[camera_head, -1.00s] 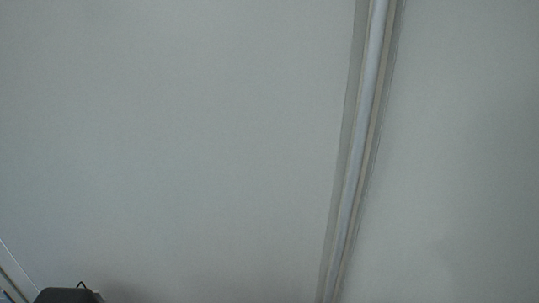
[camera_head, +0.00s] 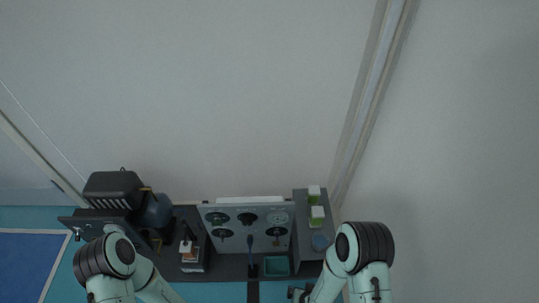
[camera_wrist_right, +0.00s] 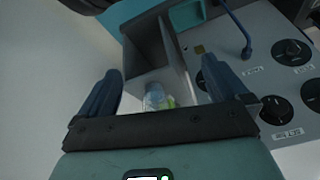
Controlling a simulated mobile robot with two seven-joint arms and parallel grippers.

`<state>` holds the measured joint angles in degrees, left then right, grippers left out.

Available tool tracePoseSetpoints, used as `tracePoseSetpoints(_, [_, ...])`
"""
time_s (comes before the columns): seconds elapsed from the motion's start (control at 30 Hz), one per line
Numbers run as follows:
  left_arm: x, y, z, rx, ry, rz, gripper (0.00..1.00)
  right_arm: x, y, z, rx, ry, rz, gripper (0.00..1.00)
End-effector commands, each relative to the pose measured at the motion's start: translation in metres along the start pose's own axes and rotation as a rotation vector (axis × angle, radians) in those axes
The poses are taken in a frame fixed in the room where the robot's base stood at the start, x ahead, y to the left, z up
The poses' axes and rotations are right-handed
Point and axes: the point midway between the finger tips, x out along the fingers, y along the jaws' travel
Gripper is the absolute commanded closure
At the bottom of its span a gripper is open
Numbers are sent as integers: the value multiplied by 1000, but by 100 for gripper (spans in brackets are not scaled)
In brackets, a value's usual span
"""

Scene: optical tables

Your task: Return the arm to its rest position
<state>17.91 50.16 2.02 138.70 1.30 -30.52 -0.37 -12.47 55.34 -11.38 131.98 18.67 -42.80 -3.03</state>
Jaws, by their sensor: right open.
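My right gripper (camera_wrist_right: 160,88) is open in the right wrist view, its two blue-grey fingers spread apart. Beyond and between them is a small clear-blue and green item (camera_wrist_right: 157,97) in or at a grey box-like holder (camera_wrist_right: 152,45); I cannot tell if any finger touches it. In the head view my right arm (camera_head: 358,255) shows at the lower right, bent over the bench. My left arm (camera_head: 118,260) shows at the lower left; its gripper is out of the frame.
A panel with several black knobs (camera_head: 247,218) stands mid-bench, also at right in the wrist view (camera_wrist_right: 290,50). A grey stand with green-and-white items (camera_head: 316,215) is to its right. A teal tray (camera_head: 276,266) is in front. A dark device (camera_head: 115,188) stands at left.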

Motion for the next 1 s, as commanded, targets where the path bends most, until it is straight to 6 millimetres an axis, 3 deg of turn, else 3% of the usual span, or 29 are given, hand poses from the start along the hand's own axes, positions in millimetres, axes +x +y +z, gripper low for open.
tracePoseSetpoints(0.2, [0, -1, 0, -1, 0, -1, 57, -5, 26, 34, 101, -146, -49, 0])
tracePoseSetpoints(0.57, [0, -1, 0, -1, 0, -1, 57, -27, 50, 74, 238, -312, -149, 0])
tracePoseSetpoints(1.0, [-94, 25, 34, 7, -122, -1, 57, -129, 34, 73, 215, -434, -168, 0])
